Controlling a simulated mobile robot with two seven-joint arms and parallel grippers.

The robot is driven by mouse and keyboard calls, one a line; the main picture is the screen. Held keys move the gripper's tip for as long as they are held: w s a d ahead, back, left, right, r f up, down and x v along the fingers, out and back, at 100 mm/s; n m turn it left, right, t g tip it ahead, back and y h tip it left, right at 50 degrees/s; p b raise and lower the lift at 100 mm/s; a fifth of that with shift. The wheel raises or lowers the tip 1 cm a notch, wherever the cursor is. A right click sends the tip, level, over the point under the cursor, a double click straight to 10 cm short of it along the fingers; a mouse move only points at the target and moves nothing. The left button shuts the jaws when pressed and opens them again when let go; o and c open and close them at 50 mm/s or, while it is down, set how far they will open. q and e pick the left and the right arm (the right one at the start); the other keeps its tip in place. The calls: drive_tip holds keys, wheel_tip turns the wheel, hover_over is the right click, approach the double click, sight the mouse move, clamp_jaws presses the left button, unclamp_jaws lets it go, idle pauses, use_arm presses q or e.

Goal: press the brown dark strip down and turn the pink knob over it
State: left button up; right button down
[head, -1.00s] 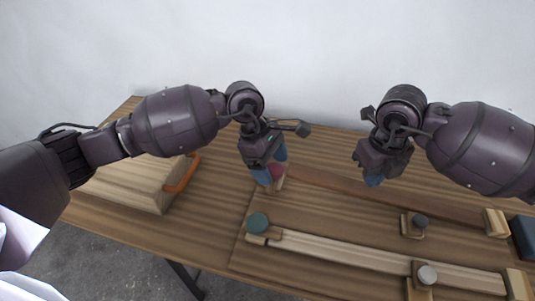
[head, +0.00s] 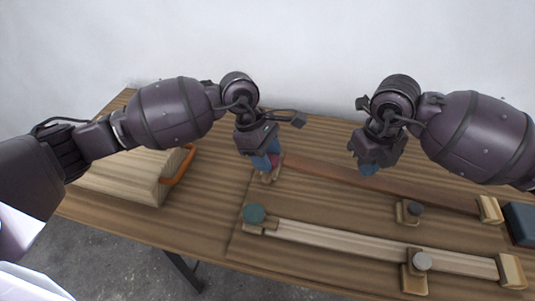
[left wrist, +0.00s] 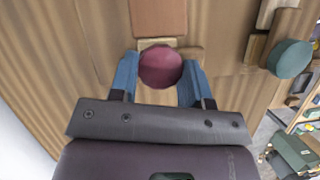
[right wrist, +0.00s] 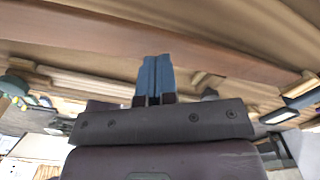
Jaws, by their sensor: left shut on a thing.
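The pink knob (left wrist: 161,67) sits between the two blue fingers of my left gripper (head: 265,160), which is shut on it. It also shows, partly hidden, in the head view (head: 273,160). A light wooden piece lies under the knob. The brown dark strip (head: 425,195) runs from beside the knob to the right across the board; its near end (left wrist: 159,16) shows just beyond the knob in the left wrist view. My right gripper (head: 368,168) has its fingers together and empty, above the middle of the strip. Whether its tips touch the strip I cannot tell.
A dark knob (head: 416,208) stands between the strips. A wooden block with an orange handle (head: 180,166) is at left.

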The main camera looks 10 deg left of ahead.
drive_tip(key=shift+f, duration=0.25)
drive_tip(key=shift+f, duration=0.3)
